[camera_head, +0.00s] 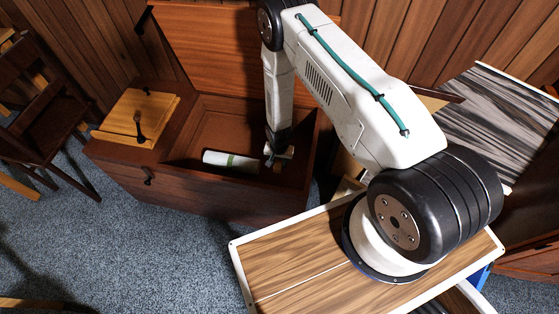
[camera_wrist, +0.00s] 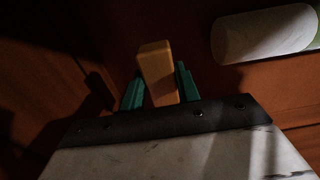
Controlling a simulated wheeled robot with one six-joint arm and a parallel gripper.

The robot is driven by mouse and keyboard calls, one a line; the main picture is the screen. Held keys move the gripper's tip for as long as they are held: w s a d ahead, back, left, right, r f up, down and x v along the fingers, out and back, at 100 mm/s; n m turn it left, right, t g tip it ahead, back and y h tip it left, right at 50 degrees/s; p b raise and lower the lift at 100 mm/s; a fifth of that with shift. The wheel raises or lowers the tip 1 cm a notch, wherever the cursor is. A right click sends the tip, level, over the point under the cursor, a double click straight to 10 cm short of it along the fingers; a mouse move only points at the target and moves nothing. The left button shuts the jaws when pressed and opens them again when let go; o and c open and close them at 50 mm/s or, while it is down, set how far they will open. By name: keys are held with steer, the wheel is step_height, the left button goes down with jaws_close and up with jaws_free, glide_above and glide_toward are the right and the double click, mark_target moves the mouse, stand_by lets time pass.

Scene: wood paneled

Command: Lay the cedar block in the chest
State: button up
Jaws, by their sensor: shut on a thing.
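The chest (camera_head: 205,198) is dark reddish wood, with its lid (camera_head: 225,55) raised at the back. My gripper (camera_head: 277,156) is down inside the chest's right part. In the wrist view, my gripper's teal fingers (camera_wrist: 160,76) are shut on the cedar block (camera_wrist: 156,66), a small orange-tan block standing up between them. The chest's wooden inside lies around and behind it. The block is too small and hidden to make out clearly in the head view. I cannot tell whether it touches the chest floor.
A white roll with a green band (camera_head: 230,161) lies in the chest, left of my gripper; it also shows in the wrist view (camera_wrist: 262,34). A light wood board (camera_head: 158,110) with a dark utensil sits on the chest's left end. A dark chair (camera_head: 40,110) stands far left.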

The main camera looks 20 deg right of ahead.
mark_target(279, 176)
steer(key=shift+f, duration=3.8)
steer(key=shift+f, duration=0.25)
steer(key=o, duration=1.4)
steer(key=shift+c, duration=0.2)
step_height(279, 176, up, 8)
steer(key=shift+f, duration=0.15)
